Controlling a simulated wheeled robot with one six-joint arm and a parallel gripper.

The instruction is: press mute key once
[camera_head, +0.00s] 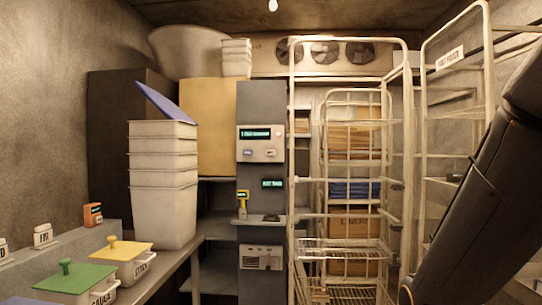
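A light control panel (261,158) is mounted on a dark grey column in the middle of the camera_head view. It has a lit dark display (261,133) across its top. Below the display are a small blue-labelled part (262,153) and another small control at its right. The lettering is too small to read, so I cannot tell which part is the mute key. My dark arm crosses the right side of the view, well apart from the panel. My gripper is not visible.
Stacked white bins (163,190) and lidded tubs (123,249) stand left on a counter. White wire racks (348,42) stand right of the column.

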